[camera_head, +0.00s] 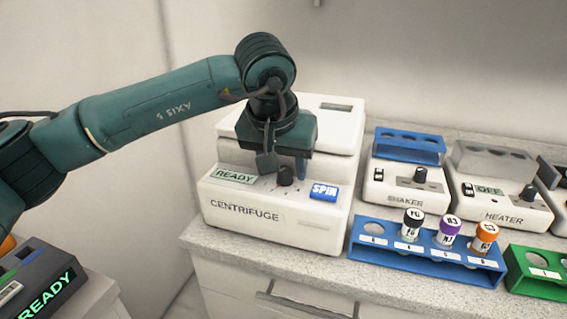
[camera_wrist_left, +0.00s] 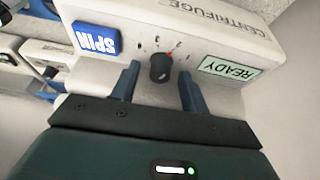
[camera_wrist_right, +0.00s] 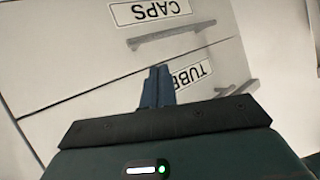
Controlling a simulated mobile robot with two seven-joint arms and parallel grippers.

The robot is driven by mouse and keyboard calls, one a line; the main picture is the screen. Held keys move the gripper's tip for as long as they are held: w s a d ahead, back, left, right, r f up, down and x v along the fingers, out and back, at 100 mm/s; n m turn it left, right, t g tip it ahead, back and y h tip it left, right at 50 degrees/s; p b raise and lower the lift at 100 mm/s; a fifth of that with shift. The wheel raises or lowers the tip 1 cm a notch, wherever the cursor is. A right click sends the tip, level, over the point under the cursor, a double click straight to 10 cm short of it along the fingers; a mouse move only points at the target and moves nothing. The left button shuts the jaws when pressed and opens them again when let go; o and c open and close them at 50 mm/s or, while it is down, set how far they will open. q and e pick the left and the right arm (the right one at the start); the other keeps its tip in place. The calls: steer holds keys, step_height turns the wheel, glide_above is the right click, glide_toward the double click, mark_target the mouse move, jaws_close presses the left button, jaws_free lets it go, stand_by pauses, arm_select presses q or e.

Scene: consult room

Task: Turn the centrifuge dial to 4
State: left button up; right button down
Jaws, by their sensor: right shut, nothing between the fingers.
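The white centrifuge (camera_head: 245,214) stands on the counter, with a green READY display and a blue SPIN button (camera_head: 323,192) on its front. Its black dial (camera_head: 285,174) sits between them; in the left wrist view the dial (camera_wrist_left: 160,69) shows a red mark at its upper right edge. My left gripper (camera_head: 283,165) is above and behind the dial. Its two fingers (camera_wrist_left: 158,88) are open, one on each side of the dial and apart from it. My right gripper (camera_wrist_right: 158,86) is shut and empty, facing drawer fronts.
Right of the centrifuge stand a shaker (camera_head: 405,188) and a heater (camera_head: 497,206). A blue rack (camera_head: 385,252) with several capped tubes is in front of them, and a green rack (camera_head: 535,286) is at the right. A dark device (camera_head: 45,283) reading READY is at lower left.

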arm_select(q)
steer(key=c, duration=0.9)
steer(key=shift+d+n+y+b, duration=0.1)
steer(key=shift+n+y+b, duration=0.2)
steer(key=shift+n, duration=0.4)
steer(key=shift+n+y, duration=0.3)
steer(key=shift+n, duration=0.4)
steer(key=o, duration=1)
arm_select(e)
steer(key=shift+s+d+t, duration=0.1)
steer(key=shift+t, duration=0.2)
steer(key=shift+d, duration=0.1)
